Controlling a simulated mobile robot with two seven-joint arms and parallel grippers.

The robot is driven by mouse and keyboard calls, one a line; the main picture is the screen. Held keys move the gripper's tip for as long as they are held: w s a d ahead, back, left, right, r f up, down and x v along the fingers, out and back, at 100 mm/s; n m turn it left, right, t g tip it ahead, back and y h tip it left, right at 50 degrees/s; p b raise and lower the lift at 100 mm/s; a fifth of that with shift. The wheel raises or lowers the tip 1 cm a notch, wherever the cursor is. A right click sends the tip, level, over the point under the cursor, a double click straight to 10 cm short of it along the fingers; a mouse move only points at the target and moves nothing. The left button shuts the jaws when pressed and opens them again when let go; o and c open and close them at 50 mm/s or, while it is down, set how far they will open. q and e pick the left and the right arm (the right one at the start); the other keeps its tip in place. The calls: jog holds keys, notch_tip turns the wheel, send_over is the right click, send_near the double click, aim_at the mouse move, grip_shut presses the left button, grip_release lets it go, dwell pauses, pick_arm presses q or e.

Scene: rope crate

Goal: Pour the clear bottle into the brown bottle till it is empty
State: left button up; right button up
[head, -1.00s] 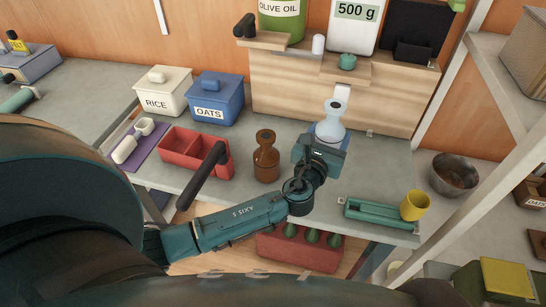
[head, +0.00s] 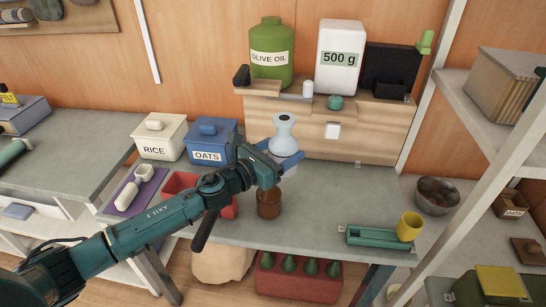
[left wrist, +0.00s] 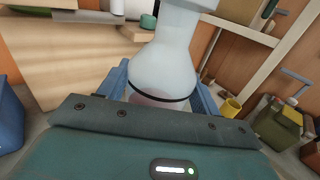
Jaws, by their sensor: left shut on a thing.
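The clear bottle (head: 284,132) is pale blue-white with a flared neck and a dark ring low on its body. My left gripper (head: 286,160) is shut on it and holds it upright above the counter, behind the brown bottle. The clear bottle fills the middle of the left wrist view (left wrist: 165,60), between the blue fingers. The brown bottle (head: 269,207) stands on the counter; my gripper and wrist hide its upper part in the head view. My right gripper is not in view.
A red divided tray (head: 180,183) lies left of the brown bottle, partly behind my left arm. RICE (head: 158,140) and OATS (head: 211,142) canisters stand behind it. A green tray (head: 380,237) with a yellow cup (head: 409,227) sits at right. The wooden shelf unit (head: 360,130) is close behind the clear bottle.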

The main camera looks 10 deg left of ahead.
pick_arm(q)
jog(key=shift+s+a+r+m+g+h, duration=0.35)
jog(key=shift+a+r, duration=0.1)
jog(key=shift+a, duration=0.15)
jog(key=shift+d, duration=0.1)
